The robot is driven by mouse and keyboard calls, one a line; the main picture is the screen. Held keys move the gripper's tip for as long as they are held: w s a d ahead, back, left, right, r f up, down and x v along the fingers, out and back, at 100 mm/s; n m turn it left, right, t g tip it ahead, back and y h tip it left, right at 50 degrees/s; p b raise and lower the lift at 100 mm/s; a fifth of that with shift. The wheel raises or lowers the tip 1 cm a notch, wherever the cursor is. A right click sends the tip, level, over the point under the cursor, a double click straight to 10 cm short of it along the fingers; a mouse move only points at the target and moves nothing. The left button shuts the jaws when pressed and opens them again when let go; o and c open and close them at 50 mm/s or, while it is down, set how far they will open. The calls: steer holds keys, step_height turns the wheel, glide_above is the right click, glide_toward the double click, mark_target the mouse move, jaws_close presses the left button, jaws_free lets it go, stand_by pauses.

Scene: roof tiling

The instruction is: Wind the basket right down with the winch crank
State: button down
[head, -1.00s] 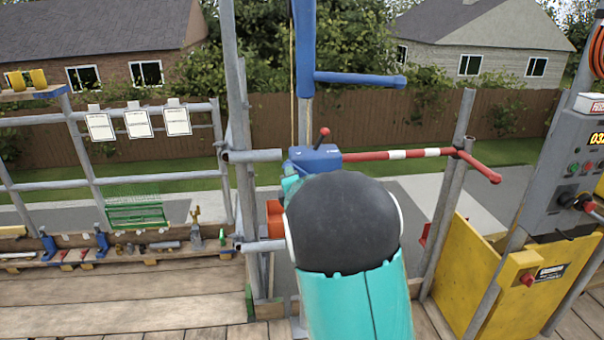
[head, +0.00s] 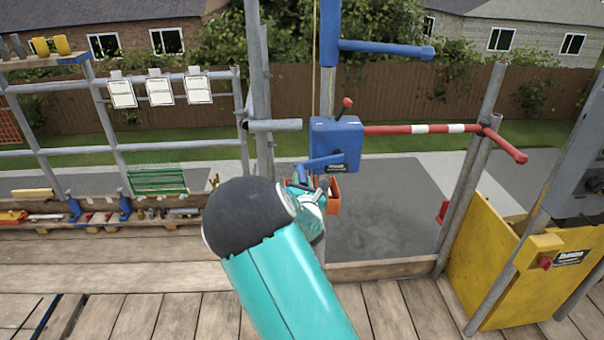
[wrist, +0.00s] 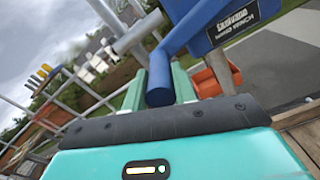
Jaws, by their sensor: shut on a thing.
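The blue winch box (head: 347,137) is fixed to an upright post. It also shows in the wrist view (wrist: 226,18), with a label. Its blue crank (head: 322,163) reaches left and down from the box. My gripper (head: 306,192) is shut on the crank's blue handle (wrist: 160,82), which sits between the green fingers in the wrist view. An orange object (head: 334,190) is just below the winch box, partly behind my gripper; I cannot tell if it is the basket. It also shows in the wrist view (wrist: 212,76).
A red-and-white bar (head: 420,129) runs right from the winch to a scaffold post. A red-knobbed lever (head: 345,106) tops the winch. A blue hoist arm (head: 385,48) is above. A yellow bin (head: 500,265) stands right. A ledge with tools (head: 100,217) is left. The plank deck in front is clear.

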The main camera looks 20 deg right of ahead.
steer(key=shift+w+a+f, duration=0.1)
steer(key=shift+a+f, duration=0.05)
steer(key=shift+f, duration=0.9)
steer(key=c, duration=1.2)
jaws_free()
steer(key=shift+o, duration=0.4)
steer(key=shift+d, duration=0.25)
steer(key=v, duration=1.4)
